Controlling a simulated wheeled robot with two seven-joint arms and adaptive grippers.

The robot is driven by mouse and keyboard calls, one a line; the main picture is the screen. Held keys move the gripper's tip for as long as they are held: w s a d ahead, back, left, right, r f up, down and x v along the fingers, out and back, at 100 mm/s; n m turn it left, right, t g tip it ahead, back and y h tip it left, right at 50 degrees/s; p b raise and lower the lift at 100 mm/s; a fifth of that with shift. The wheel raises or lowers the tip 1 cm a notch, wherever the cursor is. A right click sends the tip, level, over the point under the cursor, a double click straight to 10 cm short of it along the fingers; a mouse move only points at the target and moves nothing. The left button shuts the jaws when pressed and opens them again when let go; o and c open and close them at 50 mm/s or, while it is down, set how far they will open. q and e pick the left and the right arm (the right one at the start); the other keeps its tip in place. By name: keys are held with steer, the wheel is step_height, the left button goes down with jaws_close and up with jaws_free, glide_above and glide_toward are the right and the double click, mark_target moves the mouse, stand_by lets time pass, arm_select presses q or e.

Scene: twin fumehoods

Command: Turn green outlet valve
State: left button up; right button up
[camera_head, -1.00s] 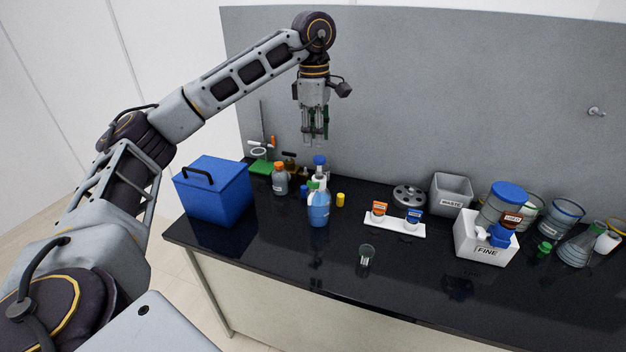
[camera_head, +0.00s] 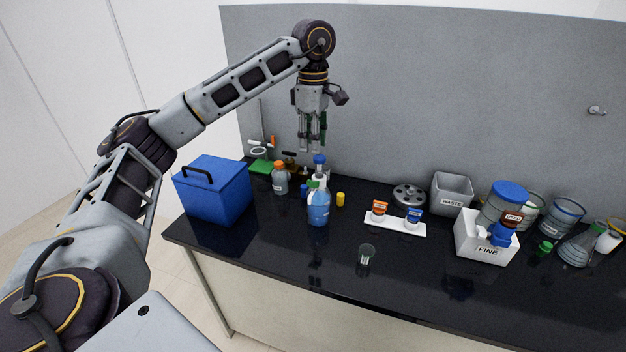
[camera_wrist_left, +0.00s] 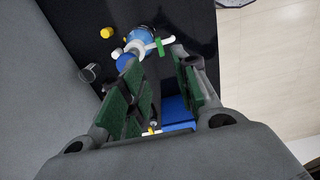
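The green outlet valve (camera_wrist_left: 160,47) shows in the left wrist view as a small green bar on a white fitting beside a blue vessel (camera_wrist_left: 139,38). In the head view, a bit of green (camera_head: 313,184) shows at the top of the blue vessel (camera_head: 318,208), which stands upright on the black bench. My left gripper (camera_head: 312,150) hangs above and a little behind the vessel, fingers pointing down, apart from it. Its two green-padded fingers (camera_wrist_left: 160,105) are spread, with nothing held between them. My right gripper is in neither view.
A blue box (camera_head: 212,190) with a black handle stands at the bench's left end. Other bottles (camera_head: 280,178) and a yellow cap (camera_head: 340,199) crowd near the vessel. A glass beaker (camera_head: 366,255) stands in front. The bench front left of the beaker is clear.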

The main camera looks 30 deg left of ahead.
arm_select(q)
steer(key=f, duration=0.1)
glide_above(313, 181)
step_height(313, 181, down, 5)
steer(key=shift+a+f, duration=0.1)
steer(key=shift+f, duration=0.05)
step_height(313, 181, down, 4)
steer(key=shift+f+p, duration=0.1)
steer(key=shift+p, duration=0.25)
steer(key=shift+f, duration=0.8)
jaws_close()
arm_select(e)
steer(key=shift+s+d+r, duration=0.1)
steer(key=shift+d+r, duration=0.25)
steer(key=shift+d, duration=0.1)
